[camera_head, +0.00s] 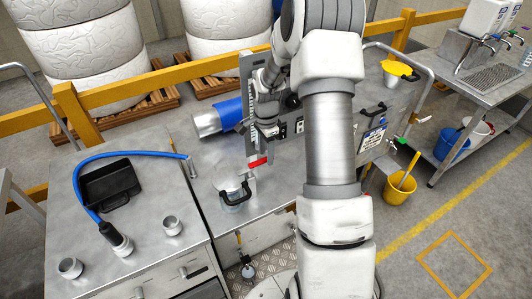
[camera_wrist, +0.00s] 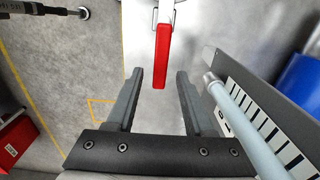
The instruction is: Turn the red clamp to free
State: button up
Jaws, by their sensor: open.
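The red clamp (camera_head: 258,162) is a short red bar beside the upright grey plate with a scale, above the metal bench. In the wrist view the red clamp (camera_wrist: 163,58) is a long red lever pointing toward me. Its near end lies between the tips of my gripper (camera_wrist: 160,74). The fingers are apart, with a visible gap on each side of the lever. In the head view my gripper is small and partly lost against the plate, just above the clamp.
The scale plate (camera_wrist: 262,110) and a pale rod (camera_wrist: 240,120) stand close to the right of my gripper. A lidded clear pot (camera_head: 234,196) with a black handle stands below the clamp. A blue roll (camera_head: 228,114) lies behind. The left bench holds a black tray (camera_head: 110,184).

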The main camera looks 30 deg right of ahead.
jog(key=shift+f, duration=0.35)
grip_shut()
dwell(1.2)
